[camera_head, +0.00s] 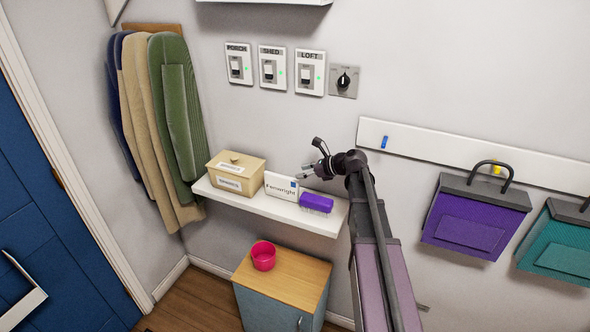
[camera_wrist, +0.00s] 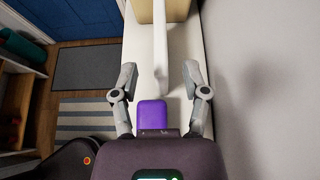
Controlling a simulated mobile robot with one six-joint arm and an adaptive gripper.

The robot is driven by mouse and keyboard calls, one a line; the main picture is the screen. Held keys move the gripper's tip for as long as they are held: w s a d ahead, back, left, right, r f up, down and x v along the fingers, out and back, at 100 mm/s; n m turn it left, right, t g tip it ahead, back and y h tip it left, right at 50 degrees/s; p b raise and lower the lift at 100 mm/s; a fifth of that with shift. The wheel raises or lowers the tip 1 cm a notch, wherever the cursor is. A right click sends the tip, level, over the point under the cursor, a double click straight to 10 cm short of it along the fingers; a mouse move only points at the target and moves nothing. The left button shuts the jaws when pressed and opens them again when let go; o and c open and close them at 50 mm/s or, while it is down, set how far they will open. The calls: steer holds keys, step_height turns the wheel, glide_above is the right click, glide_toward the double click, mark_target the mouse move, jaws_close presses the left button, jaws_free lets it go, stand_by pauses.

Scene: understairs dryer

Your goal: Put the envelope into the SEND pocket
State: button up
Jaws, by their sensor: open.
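A white envelope-like card reading "Fenwright" (camera_head: 281,187), with a small blue corner mark, stands upright on the white wall shelf (camera_head: 262,207). It leans near the tan box. In the wrist view the white card (camera_wrist: 161,45) shows nearly edge-on. My gripper (camera_head: 311,160) is open and empty, above the right part of the shelf. In the wrist view its fingers (camera_wrist: 160,72) are spread on either side of the card's edge; I cannot tell how far above it they are. No SEND label is readable in either view.
A purple brush (camera_head: 316,203) lies right of the card, also below my gripper in the wrist view (camera_wrist: 152,113). A tan lidded box (camera_head: 235,173) stands at left. A pink cup (camera_head: 263,255) sits on a cabinet below. Purple (camera_head: 475,215) and teal (camera_head: 562,245) bags hang at right.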

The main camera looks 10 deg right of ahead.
steer(key=shift+p+v, duration=0.5)
steer(key=shift+v, duration=1.25)
steer(key=shift+s+a+f+n, duration=0.2)
steer(key=shift+s+a+n, duration=0.05)
steer(key=shift+a+n, duration=0.05)
steer(key=s+a+f+n+g+h, duration=0.2)
steer(key=s+f+n+h, duration=0.1)
steer(key=s+n, duration=0.4)
steer(key=s+a+f+n+g+h, duration=0.2)
steer(key=s+f+n+g+h, duration=0.1)
steer(key=s+n, duration=0.5)
steer(key=s+a+f+n+g+h, duration=0.2)
steer(key=s+a+f+n+h, duration=0.1)
steer(key=s+n, duration=0.5)
steer(key=shift+s+f+n+h, duration=0.2)
steer(key=shift+f+n+h, duration=0.15)
steer(key=shift+n+h, duration=0.35)
